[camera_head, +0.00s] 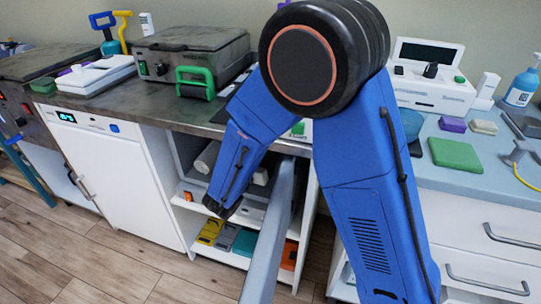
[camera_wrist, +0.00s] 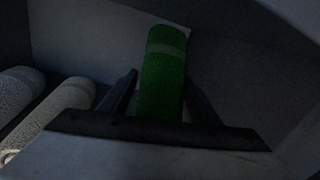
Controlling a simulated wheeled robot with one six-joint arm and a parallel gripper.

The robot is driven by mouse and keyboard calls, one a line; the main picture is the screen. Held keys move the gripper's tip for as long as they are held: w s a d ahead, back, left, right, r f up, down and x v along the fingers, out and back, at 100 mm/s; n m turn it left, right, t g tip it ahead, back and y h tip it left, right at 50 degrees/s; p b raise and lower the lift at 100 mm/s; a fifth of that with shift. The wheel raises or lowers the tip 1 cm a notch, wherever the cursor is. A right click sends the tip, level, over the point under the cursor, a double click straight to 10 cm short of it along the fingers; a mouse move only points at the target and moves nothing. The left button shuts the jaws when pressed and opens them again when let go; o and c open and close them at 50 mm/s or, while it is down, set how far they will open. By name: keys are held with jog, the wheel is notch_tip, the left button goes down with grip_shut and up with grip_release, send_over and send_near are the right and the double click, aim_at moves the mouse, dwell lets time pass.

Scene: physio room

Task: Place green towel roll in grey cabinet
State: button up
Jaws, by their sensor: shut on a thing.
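The green towel roll (camera_wrist: 164,62) is between the two dark fingers of my gripper (camera_wrist: 160,82) in the wrist view. The gripper is shut on it, and the roll points away from the camera with a paler band near its far end. It is inside a dim, grey-walled space; whether the roll touches the floor there is unclear. In the head view the grey cabinet (camera_head: 187,160) is open under the counter, and my blue arm reaches into its upper compartment. My fingers and the green roll are hidden there.
Pale rolls (camera_wrist: 62,108) lie left of the gripper in the wrist view. In the head view, a grey upright edge (camera_head: 268,245), perhaps an open door, stands beside my forearm. A lower shelf holds yellow and grey items (camera_head: 222,238). The dark countertop (camera_head: 140,105) overhangs.

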jog(key=shift+x, duration=0.75)
jog(key=shift+w+d+f, duration=0.1)
jog(key=shift+f, duration=1.65)
jog(key=shift+f, duration=0.1)
jog(key=o, duration=1.2)
